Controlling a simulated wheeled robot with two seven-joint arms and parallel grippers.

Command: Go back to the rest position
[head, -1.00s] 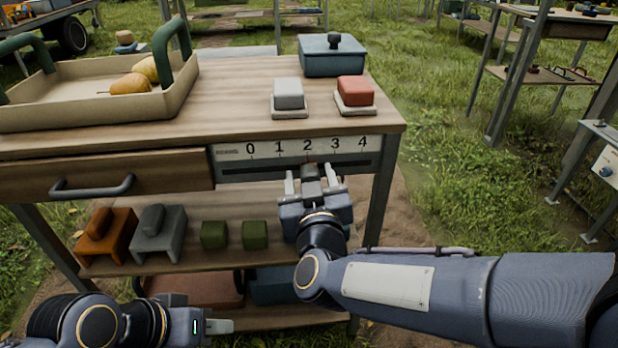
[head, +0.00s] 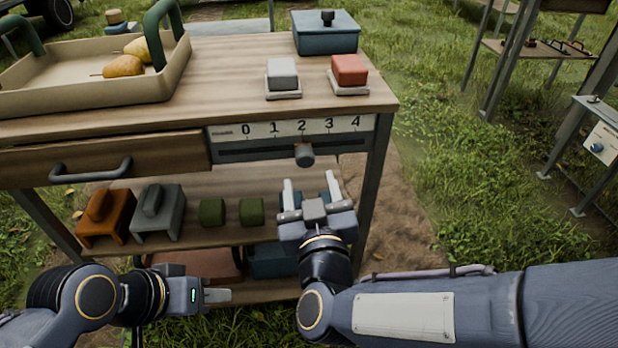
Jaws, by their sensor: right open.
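My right gripper (head: 309,186) is open and empty in the head view. It is in front of the table, below and apart from the dark slider knob (head: 304,155). The knob sits at about the 2 mark on the numbered scale (head: 290,128). My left gripper (head: 218,295) is low at the left, pointing right, near the lower shelf. Its fingers show edge-on, so I cannot tell whether they are open or shut.
A beige tray (head: 100,101) with yellow pears (head: 124,67) stands on the wooden table (head: 225,60). A grey block (head: 283,75), a red block (head: 349,70) and a blue lidded box (head: 325,35) are to its right. A drawer handle (head: 91,170) sticks out.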

